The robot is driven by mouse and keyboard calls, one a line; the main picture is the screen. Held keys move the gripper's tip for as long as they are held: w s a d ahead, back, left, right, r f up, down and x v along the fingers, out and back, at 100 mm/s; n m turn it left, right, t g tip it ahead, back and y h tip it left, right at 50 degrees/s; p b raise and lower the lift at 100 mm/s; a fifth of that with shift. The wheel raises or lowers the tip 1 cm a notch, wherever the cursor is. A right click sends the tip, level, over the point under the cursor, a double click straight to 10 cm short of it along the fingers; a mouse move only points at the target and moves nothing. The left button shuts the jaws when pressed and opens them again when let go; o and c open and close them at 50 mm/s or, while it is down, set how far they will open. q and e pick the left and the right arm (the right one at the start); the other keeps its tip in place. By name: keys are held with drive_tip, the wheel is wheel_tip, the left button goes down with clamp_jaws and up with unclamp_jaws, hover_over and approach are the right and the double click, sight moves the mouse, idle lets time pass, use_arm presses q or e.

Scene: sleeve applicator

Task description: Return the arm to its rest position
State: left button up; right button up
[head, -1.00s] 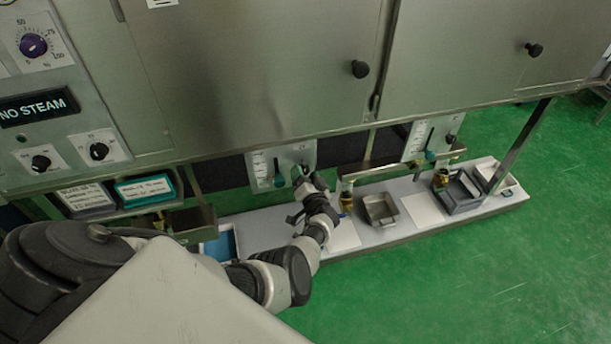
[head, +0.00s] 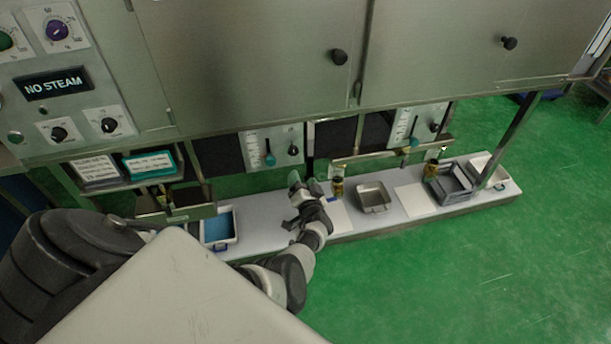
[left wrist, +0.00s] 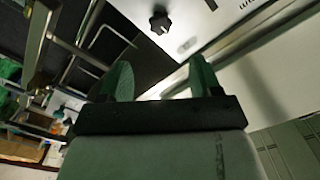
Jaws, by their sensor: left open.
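My left gripper (head: 297,184) is in front of the machine, above the low white shelf (head: 270,212), below and near a small control panel (head: 270,148) with a teal lever and a black knob. In the left wrist view its two green-tinted fingers (left wrist: 160,82) stand apart with nothing between them. A black knob (left wrist: 160,20) on a white panel shows beyond the fingertips, apart from them. My left arm comes in from the lower left. My right gripper is in neither view.
A tray with blue contents (head: 219,228), a metal pan (head: 373,197) and a grey crate (head: 447,184) stand on the shelf. The steel cabinet (head: 250,60) with its NO STEAM display (head: 52,84) overhangs it. Green floor in front is clear.

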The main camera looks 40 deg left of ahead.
use_arm(q)
drive_tip(key=s+d+f+m+g+h, duration=0.15)
drive_tip(key=s+d+f+h, duration=0.4)
drive_tip(key=s+f, duration=0.55)
drive_tip(key=s+d+f+m+g+h, duration=0.1)
drive_tip(key=s+d+f+m+h, duration=0.35)
drive_tip(key=s+f, duration=0.65)
drive_tip(key=s+d+f+g+h, duration=0.1)
drive_tip(key=s+f+g, duration=0.1)
drive_tip(key=s, duration=0.7)
drive_tip(key=s+d+f+n+g+h, duration=0.1)
drive_tip(key=s+d+f+g, duration=0.1)
drive_tip(key=s, duration=0.7)
drive_tip(key=s+d+f+g+h, duration=0.1)
drive_tip(key=s+f+g, duration=0.3)
drive_tip(key=s, duration=0.5)
drive_tip(key=shift+s+d+f+n+h, duration=0.15)
drive_tip(key=shift+d+f+n+h, duration=0.15)
drive_tip(key=shift+f+n, duration=0.1)
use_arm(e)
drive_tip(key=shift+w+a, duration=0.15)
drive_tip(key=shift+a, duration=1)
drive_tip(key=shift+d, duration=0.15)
use_arm(q)
drive_tip(key=shift+c, duration=0.5)
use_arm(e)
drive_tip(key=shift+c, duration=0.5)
